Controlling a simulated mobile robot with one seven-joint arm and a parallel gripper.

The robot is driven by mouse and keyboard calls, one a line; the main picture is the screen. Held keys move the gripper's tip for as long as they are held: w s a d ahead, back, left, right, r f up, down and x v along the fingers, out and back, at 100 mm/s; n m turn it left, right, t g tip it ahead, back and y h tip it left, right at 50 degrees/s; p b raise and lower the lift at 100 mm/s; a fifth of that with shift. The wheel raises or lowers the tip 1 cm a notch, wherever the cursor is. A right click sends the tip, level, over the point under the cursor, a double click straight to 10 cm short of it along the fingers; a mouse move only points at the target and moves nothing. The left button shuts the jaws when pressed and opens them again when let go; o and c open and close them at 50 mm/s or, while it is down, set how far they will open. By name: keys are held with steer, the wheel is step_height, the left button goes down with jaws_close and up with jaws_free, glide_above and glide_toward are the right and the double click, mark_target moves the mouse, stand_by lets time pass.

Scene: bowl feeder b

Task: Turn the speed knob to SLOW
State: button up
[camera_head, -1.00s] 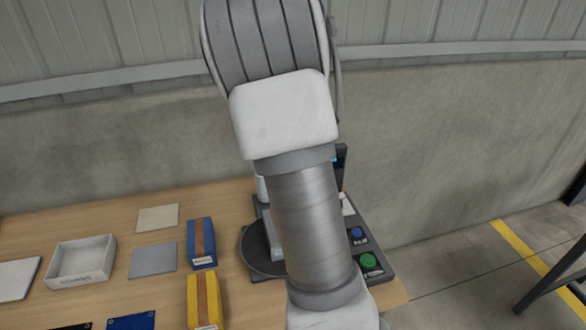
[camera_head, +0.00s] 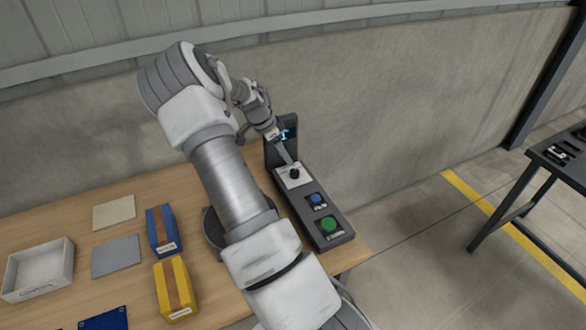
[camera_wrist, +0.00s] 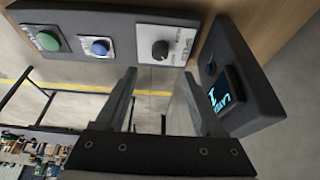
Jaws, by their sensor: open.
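The speed knob (camera_head: 295,173) is a small black round knob on a white plate (camera_head: 286,183) at the far end of a dark control panel.
A blue button (camera_head: 316,199) and a green button (camera_head: 328,224) sit nearer on the panel. An upright display (camera_head: 279,153) stands behind the knob. Blue (camera_head: 163,232) and yellow (camera_head: 175,289) boxes stand left.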

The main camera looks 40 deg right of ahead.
mark_target(294, 171)
steer(key=x, duration=0.9)
steer(key=shift+f, duration=0.2)
jaws_close()
